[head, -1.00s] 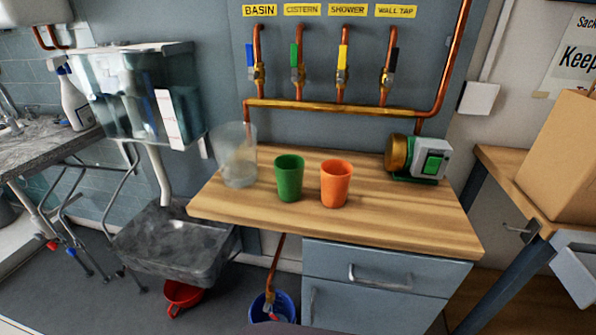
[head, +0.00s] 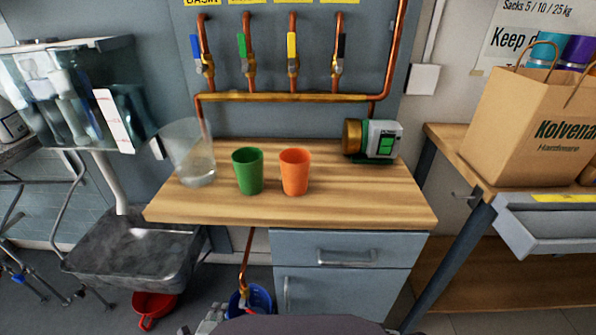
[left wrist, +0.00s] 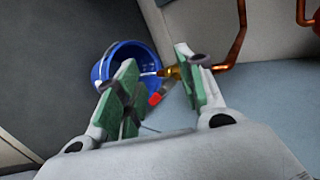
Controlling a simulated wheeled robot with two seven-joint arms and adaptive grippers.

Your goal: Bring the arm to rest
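My left gripper (left wrist: 158,95) shows in the left wrist view with its two green-padded fingers spread apart and nothing between them. It points down toward the floor, with a blue bucket (left wrist: 112,62) and a copper pipe (left wrist: 236,45) beyond it. In the head view a small part of my left gripper (head: 208,322) shows at the bottom edge, low in front of the cabinet. My right gripper is not in either view.
A green cup (head: 248,172), an orange cup (head: 294,173) and a clear container (head: 192,155) stand on the wooden worktop (head: 345,205), with a pump (head: 373,139) behind. A paper bag (head: 530,125) stands on the right bench. A grey basin (head: 130,255) hangs at left.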

